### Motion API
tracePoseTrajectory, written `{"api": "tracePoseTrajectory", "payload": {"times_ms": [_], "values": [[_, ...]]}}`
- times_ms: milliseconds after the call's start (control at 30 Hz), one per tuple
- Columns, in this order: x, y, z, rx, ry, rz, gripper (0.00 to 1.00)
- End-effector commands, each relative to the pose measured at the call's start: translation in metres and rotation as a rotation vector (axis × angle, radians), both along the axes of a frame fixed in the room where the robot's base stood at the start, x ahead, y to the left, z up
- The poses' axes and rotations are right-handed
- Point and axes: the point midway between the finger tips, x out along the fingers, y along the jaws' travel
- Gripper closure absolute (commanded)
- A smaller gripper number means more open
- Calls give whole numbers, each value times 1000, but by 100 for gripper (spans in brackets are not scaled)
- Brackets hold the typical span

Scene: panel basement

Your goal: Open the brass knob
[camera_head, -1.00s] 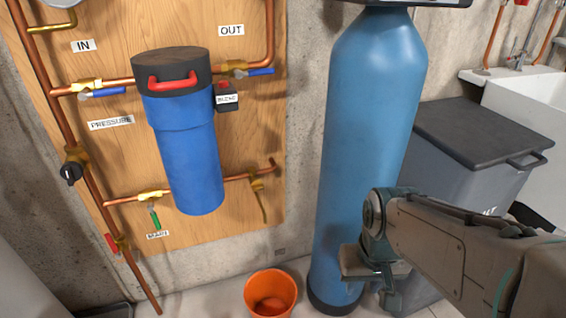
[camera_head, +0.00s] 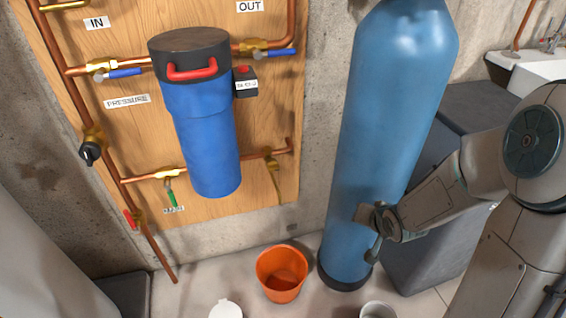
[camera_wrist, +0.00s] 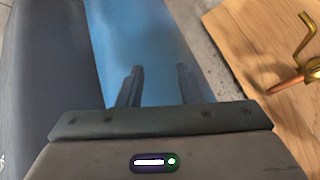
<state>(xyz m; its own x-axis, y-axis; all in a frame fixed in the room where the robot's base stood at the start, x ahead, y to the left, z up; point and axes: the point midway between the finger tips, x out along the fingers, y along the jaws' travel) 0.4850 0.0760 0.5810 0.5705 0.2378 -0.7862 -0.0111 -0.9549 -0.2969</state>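Another brass valve with a black knob (camera_head: 90,152) is at the far left. I cannot tell which of these is the named brass knob. My gripper (camera_head: 367,228) is in front of the blue tank, to the right of and below the lever valve. In the wrist view its two fingers (camera_wrist: 158,84) stand apart with nothing between them.
The tall blue tank (camera_head: 390,110) stands close by my gripper, with a grey bin (camera_head: 428,245) beside it. An orange bucket (camera_head: 282,285) and a white container (camera_head: 226,309) are on the floor. A blue filter housing (camera_head: 205,140) hangs on the board (camera_head: 270,110).

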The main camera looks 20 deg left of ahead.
Motion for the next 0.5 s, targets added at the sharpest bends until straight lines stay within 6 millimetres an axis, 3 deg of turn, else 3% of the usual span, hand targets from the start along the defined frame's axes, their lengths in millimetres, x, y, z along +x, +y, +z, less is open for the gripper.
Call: {"api": "tracePoseTrajectory", "payload": {"times_ms": [133,300,500], "values": [[11,49,-12,276,-45,20,67],[9,101,-5,663,-63,22,67],[-2,135,20,1061,-38,3,67]]}}
